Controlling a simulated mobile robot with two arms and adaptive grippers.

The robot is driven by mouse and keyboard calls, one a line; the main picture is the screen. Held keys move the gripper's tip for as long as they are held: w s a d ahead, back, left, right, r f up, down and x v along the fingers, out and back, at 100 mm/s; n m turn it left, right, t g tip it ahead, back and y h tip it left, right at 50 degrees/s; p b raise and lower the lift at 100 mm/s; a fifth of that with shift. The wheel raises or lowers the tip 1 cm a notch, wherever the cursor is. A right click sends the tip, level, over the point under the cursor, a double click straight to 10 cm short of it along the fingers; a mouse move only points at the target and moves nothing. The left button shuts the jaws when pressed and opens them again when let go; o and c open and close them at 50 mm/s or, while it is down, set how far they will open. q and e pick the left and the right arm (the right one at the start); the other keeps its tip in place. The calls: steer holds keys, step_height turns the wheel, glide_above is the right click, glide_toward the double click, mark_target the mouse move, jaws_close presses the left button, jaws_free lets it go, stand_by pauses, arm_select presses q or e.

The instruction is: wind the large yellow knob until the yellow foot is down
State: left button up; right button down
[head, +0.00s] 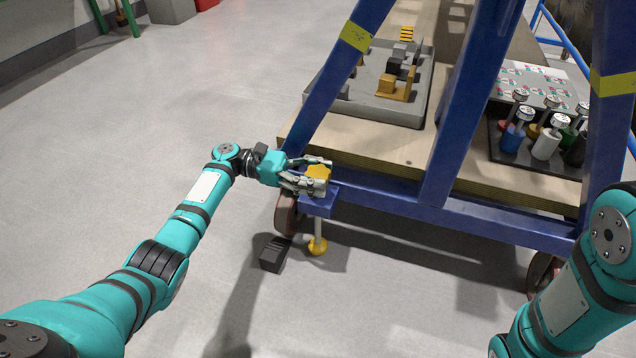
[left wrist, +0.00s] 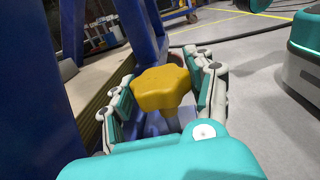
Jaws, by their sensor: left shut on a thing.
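The large yellow knob (head: 318,172) sits on top of a blue bracket at the lower left corner of the blue frame. My left gripper (head: 312,176) is shut on it, one finger on each side. The lobed knob also shows between the fingers in the left wrist view (left wrist: 163,88). Below the bracket a pale rod runs down to the yellow foot (head: 317,246), near the floor. I cannot tell whether the foot touches the floor. My right arm shows at the right edge, but its gripper is out of view.
A black wedge-like block (head: 274,253) lies on the floor left of the foot, by a caster (head: 286,214). The blue frame (head: 450,216) carries a wooden deck with a grey tray (head: 385,110) and several coloured knobbed parts.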

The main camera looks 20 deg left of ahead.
arm_select(q)
steer(key=shift+a+m+g+b, duration=0.1)
steer(key=shift+m+g+b, duration=0.75)
steer(key=shift+g, duration=0.35)
steer(key=o, duration=1.2)
steer(key=shift+c, duration=0.2)
